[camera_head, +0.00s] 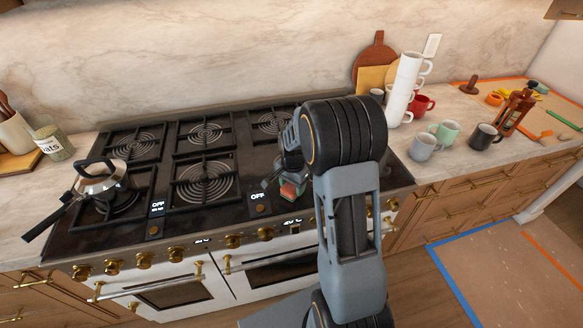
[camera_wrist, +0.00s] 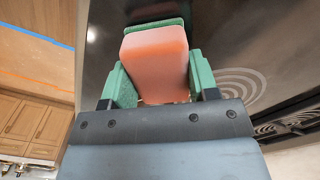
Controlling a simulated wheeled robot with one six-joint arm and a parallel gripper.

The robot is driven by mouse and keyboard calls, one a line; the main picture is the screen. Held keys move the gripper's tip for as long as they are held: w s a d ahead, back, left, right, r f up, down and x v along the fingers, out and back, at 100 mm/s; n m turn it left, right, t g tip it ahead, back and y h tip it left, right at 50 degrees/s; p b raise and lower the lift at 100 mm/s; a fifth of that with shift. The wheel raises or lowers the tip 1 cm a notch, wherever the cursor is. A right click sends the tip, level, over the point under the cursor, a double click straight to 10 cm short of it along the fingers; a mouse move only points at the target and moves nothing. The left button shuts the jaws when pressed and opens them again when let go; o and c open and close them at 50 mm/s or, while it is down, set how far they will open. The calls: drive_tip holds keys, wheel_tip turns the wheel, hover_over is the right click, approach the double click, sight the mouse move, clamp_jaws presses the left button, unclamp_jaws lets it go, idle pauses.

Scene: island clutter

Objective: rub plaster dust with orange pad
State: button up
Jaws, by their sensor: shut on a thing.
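My gripper (camera_wrist: 153,85) is shut on the orange pad (camera_wrist: 155,55), a block with a green strip along its far edge. Green fingers press on its two sides in the wrist view. In the head view a small orange part of the pad (camera_head: 289,191) shows below my gripper (camera_head: 288,186), over the right part of the black stovetop. My arm hides much of that area. I cannot tell whether the pad touches the stovetop. I cannot make out the plaster dust in either view.
A kettle (camera_head: 100,181) stands on the stove's left burner. Mugs stand on the right counter: a grey one (camera_head: 422,146), a green one (camera_head: 446,131), a dark one (camera_head: 485,137), a red one (camera_head: 424,104) and a white stack (camera_head: 405,88). A brown bottle (camera_head: 514,112) stands farther right.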

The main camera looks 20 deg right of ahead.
wheel_tip(320, 180, up, 3)
drive_tip(key=shift+d+f, duration=0.1)
drive_tip(key=shift+f, duration=0.05)
drive_tip(key=shift+r+p, duration=0.25)
drive_tip(key=shift+p, duration=0.25)
drive_tip(key=shift+r+p, duration=1.7)
drive_tip(key=shift+r, duration=0.75)
